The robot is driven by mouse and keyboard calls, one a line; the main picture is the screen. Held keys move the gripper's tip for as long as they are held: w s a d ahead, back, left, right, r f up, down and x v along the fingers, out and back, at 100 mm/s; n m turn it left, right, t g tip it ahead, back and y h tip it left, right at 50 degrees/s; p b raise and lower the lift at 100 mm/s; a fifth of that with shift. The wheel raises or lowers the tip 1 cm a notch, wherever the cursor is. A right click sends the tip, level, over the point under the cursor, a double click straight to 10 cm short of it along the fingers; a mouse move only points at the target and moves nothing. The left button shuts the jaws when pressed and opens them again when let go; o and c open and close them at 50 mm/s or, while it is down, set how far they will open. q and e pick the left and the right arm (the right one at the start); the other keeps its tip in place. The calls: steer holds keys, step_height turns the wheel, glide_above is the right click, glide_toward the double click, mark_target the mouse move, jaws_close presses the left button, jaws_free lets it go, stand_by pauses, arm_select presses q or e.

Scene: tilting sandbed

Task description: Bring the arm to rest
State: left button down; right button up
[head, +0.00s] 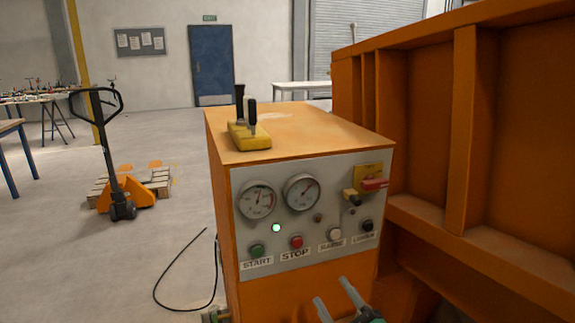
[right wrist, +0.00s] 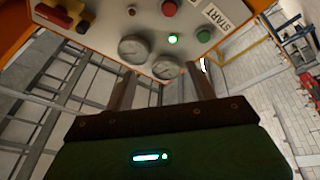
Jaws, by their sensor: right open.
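My right gripper (head: 337,302) is at the bottom edge of the head view, in front of and below the control panel (head: 340,245) of an orange cabinet. Its two fingers are apart with nothing between them. In the right wrist view the open fingers (right wrist: 161,92) point toward the panel (right wrist: 130,25), which shows upside down with its gauges, lit green lamp and buttons. I cannot see the fingers touching the panel. Most of the right arm is hidden below the frame.
The orange cabinet (head: 300,132) bears a yellow lever block (head: 249,135) on top. A large ribbed orange bed wall (head: 430,120) stands close on the right. A black cable (head: 160,280) lies on the floor.

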steer(key=s+d+f+m+g+h, duration=0.4)
steer(key=s+d+f+m+h, duration=0.15)
steer(key=f, duration=0.25)
steer(key=s+d+f+m+g+h, duration=0.35)
steer(key=d+f+m, duration=0.2)
steer(key=f, duration=0.25)
steer(key=s+d+f+m+g, duration=0.1)
steer(key=s+f+g, duration=0.3)
steer(key=s, duration=0.5)
steer(key=s+d+f+g, duration=0.1)
steer(key=s+f+g, duration=0.25)
steer(key=s, duration=0.55)
step_height(320, 180, down, 27)
steer(key=g+p, duration=0.2)
steer(key=p, duration=0.2)
arm_select(q)
steer(key=s+r+p, duration=0.2)
steer(key=s, duration=0.6)
steer(key=shift+s+a+g+p, duration=0.35)
steer(key=shift+s+g+p, duration=0.05)
arm_select(e)
steer(key=s+d+f, duration=0.1)
steer(key=s+f, duration=0.7)
steer(key=s, duration=0.2)
steer(key=s+d+f+g, duration=0.1)
steer(key=s+d+f, duration=0.1)
steer(key=s+f, duration=0.7)
steer(key=shift+s+d, duration=0.3)
steer(key=shift+s, duration=0.25)
